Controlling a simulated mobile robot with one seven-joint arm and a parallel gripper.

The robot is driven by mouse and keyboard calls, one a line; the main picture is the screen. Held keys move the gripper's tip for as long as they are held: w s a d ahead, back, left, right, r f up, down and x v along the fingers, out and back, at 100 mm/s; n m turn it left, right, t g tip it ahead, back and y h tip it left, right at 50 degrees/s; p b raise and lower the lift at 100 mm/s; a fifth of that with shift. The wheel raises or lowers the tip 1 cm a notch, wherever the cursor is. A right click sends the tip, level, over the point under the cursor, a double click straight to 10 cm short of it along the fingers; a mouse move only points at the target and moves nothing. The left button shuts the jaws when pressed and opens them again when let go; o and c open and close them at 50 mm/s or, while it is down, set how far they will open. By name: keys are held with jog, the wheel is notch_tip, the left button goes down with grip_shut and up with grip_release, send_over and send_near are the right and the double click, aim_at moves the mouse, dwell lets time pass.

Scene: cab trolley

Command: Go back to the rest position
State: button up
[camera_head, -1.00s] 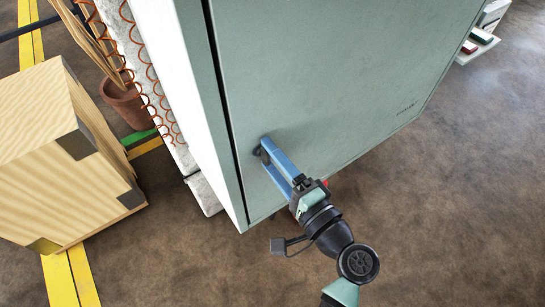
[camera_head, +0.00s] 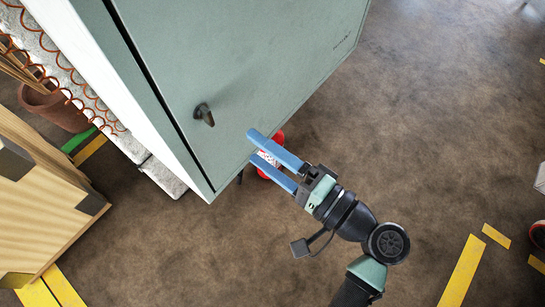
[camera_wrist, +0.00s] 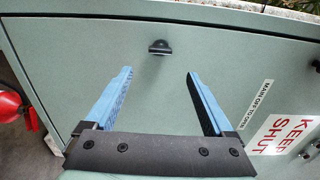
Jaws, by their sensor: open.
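My gripper (camera_head: 262,152) has two blue fingers spread apart with nothing between them. In the head view it is in front of the lower part of the green cabinet door (camera_head: 255,60), to the right of the dark door handle (camera_head: 204,115) and apart from it. In the wrist view the open fingers (camera_wrist: 158,78) point toward the door, and the handle (camera_wrist: 160,47) is beyond them, between their lines. The door looks closed, with a dark seam along its left edge.
A red object (camera_head: 272,168) is partly hidden behind my fingers; red also shows at the left in the wrist view (camera_wrist: 10,104). A wooden crate (camera_head: 45,200) and a plant pot (camera_head: 55,107) stand at the left. The brown floor at the right is mostly clear, with yellow markings (camera_head: 462,270).

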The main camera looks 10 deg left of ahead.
jog(key=shift+v, duration=1.05)
jog(key=w+r+n+t+h+p, duration=0.25)
jog(key=w+r+h, duration=0.25)
jog(key=w+r, duration=0.45)
jog(key=w+d+r+n+t+h, duration=0.1)
jog(key=w+r+t+h, duration=0.15)
jog(key=r, duration=0.65)
jog(key=w+d+r+n+t+h, duration=0.1)
jog(key=w+r+t+h, duration=0.2)
jog(key=r, duration=0.6)
jog(key=s+r+t+h+p, duration=0.1)
jog(key=s+r+t, duration=0.2)
jog(key=r, duration=0.5)
jog(key=s+d+r+n+t+h, duration=0.1)
jog(key=s+r+t, duration=0.3)
jog(key=r, duration=0.5)
jog(key=s+r+t+h+p, duration=0.1)
jog(key=s+r+t+h, duration=0.2)
jog(key=s+r, duration=0.2)
notch_tip(320, 180, up, 4)
jog(key=shift+d+f+n+p, duration=0.2)
jog(key=shift+d+n+p, duration=0.05)
jog(key=shift+n+p, duration=0.1)
jog(key=shift+s+f, duration=0.1)
